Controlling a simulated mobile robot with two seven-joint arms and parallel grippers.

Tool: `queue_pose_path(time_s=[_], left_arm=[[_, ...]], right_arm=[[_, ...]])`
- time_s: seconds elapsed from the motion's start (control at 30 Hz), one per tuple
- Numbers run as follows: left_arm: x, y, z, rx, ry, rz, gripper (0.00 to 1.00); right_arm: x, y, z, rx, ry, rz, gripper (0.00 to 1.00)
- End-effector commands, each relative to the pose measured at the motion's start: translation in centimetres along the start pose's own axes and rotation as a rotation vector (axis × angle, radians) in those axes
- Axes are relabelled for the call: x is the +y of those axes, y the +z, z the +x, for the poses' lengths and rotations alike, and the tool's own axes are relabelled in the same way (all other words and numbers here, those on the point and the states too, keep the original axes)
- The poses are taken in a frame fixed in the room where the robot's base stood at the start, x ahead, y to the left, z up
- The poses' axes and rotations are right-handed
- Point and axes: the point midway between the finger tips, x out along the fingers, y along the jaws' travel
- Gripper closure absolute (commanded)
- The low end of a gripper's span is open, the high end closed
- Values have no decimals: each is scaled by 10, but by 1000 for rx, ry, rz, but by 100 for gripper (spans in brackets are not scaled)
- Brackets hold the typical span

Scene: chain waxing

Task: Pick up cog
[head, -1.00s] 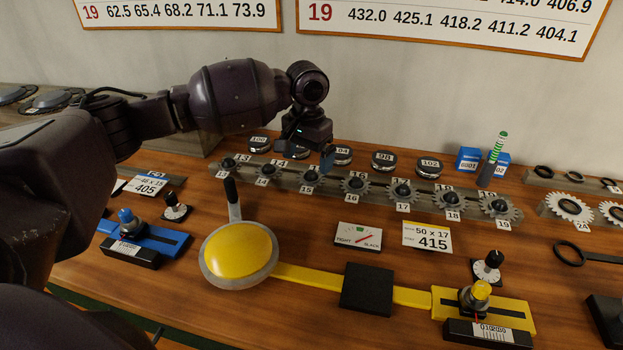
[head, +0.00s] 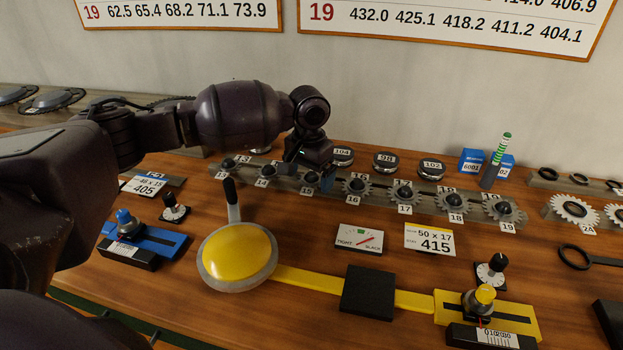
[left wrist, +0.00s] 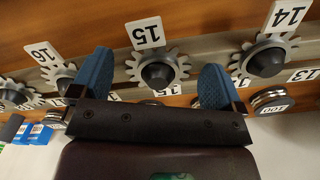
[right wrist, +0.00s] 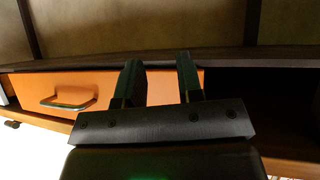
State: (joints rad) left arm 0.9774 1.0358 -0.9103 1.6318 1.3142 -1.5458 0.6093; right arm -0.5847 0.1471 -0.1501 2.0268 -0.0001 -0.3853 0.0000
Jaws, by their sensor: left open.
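A row of grey cogs sits on black pegs along a long grey rack (head: 380,203), with number tags 13 to 19. My left gripper (head: 308,176) is over the rack at the cog tagged 15 (head: 310,180). In the left wrist view the blue fingers of this gripper (left wrist: 154,82) are open, one on each side of cog 15 (left wrist: 158,70), with gaps to its teeth. Cog 14 (left wrist: 267,58) and cog 16 (left wrist: 60,77) lie just outside the fingers. My right gripper (right wrist: 158,85) is open and empty, in front of an orange drawer.
Round tins (head: 385,163) stand behind the rack. White cogs (head: 574,209) are at right.

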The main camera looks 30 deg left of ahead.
Motion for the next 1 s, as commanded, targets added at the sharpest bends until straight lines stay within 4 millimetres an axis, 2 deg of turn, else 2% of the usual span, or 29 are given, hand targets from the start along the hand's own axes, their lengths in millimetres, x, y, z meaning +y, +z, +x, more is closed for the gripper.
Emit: queue_pose_path(time_s=[0.23,0.6,0.83,0.97,1.0], left_arm=[[0,0,1,0,0,0,6],[0,0,1,0,0,0,60],[0,0,1,0,0,0,60],[-1,0,1,0,-1,0,60],[0,-1,-7,3,-1,0,60]], right_arm=[[0,0,0,-3,1,0,66],[0,0,0,-2,1,2,66],[-1,-2,-1,3,1,5,66],[-2,3,1,-3,0,5,66],[-1,0,0,2,0,5,66]])
